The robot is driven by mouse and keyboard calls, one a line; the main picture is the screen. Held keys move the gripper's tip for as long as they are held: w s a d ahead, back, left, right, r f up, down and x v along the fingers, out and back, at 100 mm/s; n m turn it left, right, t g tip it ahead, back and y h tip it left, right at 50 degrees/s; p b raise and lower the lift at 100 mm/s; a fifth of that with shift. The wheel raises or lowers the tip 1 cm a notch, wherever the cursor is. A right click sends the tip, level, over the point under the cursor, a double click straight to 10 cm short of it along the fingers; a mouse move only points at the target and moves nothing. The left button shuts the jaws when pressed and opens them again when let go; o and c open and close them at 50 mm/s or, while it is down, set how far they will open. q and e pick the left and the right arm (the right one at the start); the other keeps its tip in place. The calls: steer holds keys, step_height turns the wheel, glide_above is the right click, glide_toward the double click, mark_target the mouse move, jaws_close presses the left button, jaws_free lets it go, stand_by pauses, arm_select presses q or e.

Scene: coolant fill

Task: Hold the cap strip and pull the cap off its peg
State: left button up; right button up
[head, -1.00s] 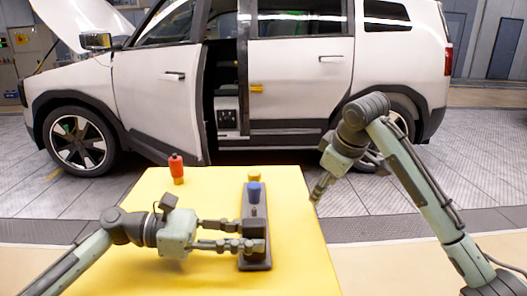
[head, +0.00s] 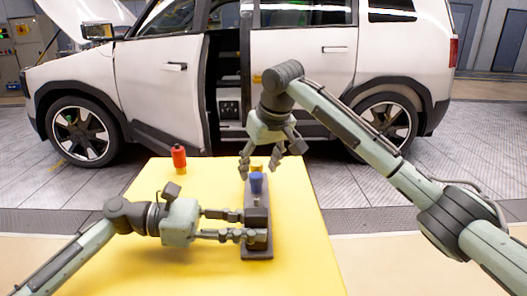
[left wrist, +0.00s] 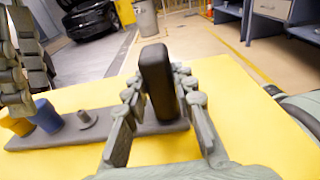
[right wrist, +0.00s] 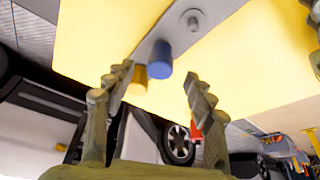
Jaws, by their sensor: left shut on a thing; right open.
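The cap strip (head: 257,254) is a dark grey bar on the yellow table, with an upright dark block (left wrist: 156,80) at its near end. My left gripper (head: 254,225) is shut on this block. Along the strip stand a bare grey peg (left wrist: 87,117), a blue cap (head: 257,183) and, at the far end, a yellow cap (right wrist: 138,80). The yellow cap is partly hidden in the head view. My right gripper (head: 259,167) is open and empty, pointing down above the strip's far end. In the right wrist view, the yellow and blue caps show between its fingers, with no contact visible.
A red bottle-like object (head: 179,158) with a yellow base stands left of the strip on the yellow table (head: 300,240). The table right of the strip is clear. A white car (head: 290,60) with an open side door stands beyond the table.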

mark_target(256, 175)
steer(key=shift+x, duration=2.05)
steer(key=c, duration=1.2)
steer(key=o, duration=0.4)
steer(key=shift+c, duration=1.2)
steer(key=shift+r, duration=0.45)
steer(key=shift+r, duration=2.35)
steer(key=shift+r, duration=0.15)
